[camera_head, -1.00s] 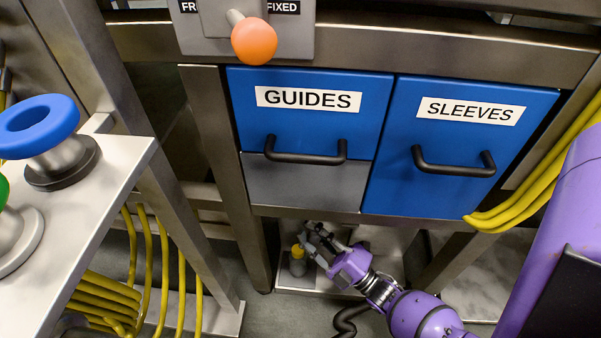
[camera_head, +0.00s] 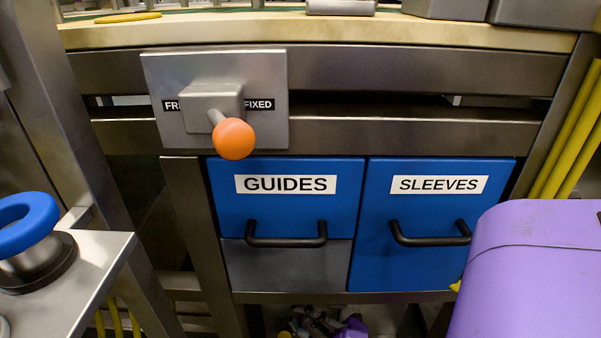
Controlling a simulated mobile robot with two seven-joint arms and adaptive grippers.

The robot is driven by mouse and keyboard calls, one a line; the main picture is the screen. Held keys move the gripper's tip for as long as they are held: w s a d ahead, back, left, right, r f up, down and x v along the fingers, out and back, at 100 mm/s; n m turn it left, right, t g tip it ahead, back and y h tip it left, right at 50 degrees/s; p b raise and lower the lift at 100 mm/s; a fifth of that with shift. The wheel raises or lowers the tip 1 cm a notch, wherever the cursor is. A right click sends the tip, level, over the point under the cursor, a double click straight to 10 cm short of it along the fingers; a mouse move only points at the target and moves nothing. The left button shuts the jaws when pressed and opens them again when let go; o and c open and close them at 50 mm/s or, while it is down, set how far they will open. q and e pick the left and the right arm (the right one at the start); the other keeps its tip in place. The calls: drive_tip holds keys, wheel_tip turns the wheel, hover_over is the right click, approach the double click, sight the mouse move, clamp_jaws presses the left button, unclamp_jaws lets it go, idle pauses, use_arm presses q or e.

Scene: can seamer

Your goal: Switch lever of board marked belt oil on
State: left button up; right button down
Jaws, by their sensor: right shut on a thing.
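My right gripper (camera_head: 302,324) is low down under the drawers, at the bottom edge of the head view, and is mostly cut off. It is shut on a small lever with a yellow tip (camera_head: 285,334), of which only a sliver shows. The board that bears this lever is out of view below, and no belt oil label can be read. My left gripper is not in view.
Blue drawers marked GUIDES (camera_head: 286,205) and SLEEVES (camera_head: 436,205) with black handles hang above the gripper. A grey panel (camera_head: 270,70) with an orange-knobbed lever (camera_head: 233,139) is above them. A steel table (camera_head: 95,268) with a blue ring knob (camera_head: 28,222) stands at left.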

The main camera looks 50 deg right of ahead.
drive_tip(key=c, duration=1.7)
unclamp_jaws()
drive_tip(key=shift+s+f, duration=0.2)
drive_tip(key=shift+f, duration=0.15)
drive_tip(key=shift+o, duration=0.3)
drive_tip(key=shift+w+r, duration=0.1)
drive_tip(key=shift+r, duration=0.05)
drive_tip(key=v, duration=1.2)
drive_tip(key=shift+r, duration=0.1)
